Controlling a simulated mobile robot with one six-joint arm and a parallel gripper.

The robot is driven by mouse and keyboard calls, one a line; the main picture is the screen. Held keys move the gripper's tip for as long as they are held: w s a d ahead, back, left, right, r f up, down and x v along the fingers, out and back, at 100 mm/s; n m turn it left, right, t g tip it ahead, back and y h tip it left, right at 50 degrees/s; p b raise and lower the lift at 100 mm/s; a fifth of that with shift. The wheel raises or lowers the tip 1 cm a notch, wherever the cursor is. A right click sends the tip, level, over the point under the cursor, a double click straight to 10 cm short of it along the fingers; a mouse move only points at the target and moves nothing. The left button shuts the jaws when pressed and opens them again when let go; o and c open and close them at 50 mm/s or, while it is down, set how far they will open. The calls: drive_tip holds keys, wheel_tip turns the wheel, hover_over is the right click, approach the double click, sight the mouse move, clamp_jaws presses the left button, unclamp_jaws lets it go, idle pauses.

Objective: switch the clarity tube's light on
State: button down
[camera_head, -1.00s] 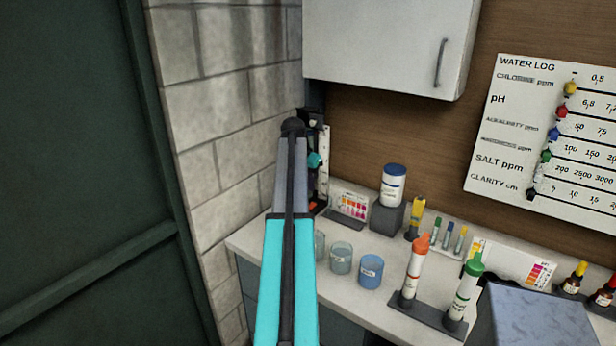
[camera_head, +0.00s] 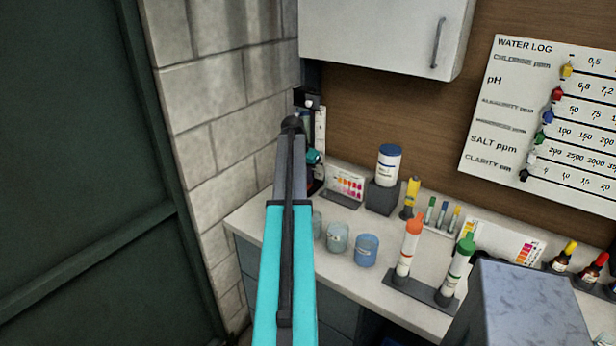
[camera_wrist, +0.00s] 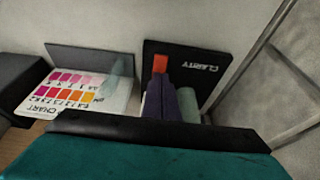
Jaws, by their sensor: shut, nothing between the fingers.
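The clarity tube's black base plate (camera_wrist: 207,62), lettered CLARITY, is in the wrist view. An orange-red switch (camera_wrist: 161,63) sits on it. My gripper (camera_wrist: 161,82) is shut and empty, its fingertips right at the switch's near edge. I cannot tell whether they touch it. A pale greenish piece (camera_wrist: 190,106), possibly the tube, shows beside the fingers, partly hidden. In the head view, the clarity stand's white scale strip (camera_head: 320,130) is in the corner, mostly behind my arm. A small teal part of my gripper shows in front of it. I cannot tell whether the light is lit.
A colour chart (camera_head: 345,186) stands close beside the clarity stand. A white jar (camera_head: 388,164) on a grey block, cups (camera_head: 366,250) and upright test tubes (camera_head: 410,246) crowd the counter. The block wall (camera_head: 235,130) is close on the left, and a cabinet (camera_head: 380,35) hangs above.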

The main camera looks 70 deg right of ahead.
drive_tip(key=shift+d, duration=0.15)
drive_tip(key=shift+f+y, duration=0.15)
drive_tip(key=shift+y, duration=0.15)
drive_tip(key=shift+f, duration=0.1)
drive_tip(key=shift+a+f, duration=0.1)
drive_tip(key=shift+a, duration=0.1)
drive_tip(key=shift+w+a, duration=0.15)
drive_tip(key=shift+a, duration=0.55)
drive_tip(key=shift+p, duration=0.3)
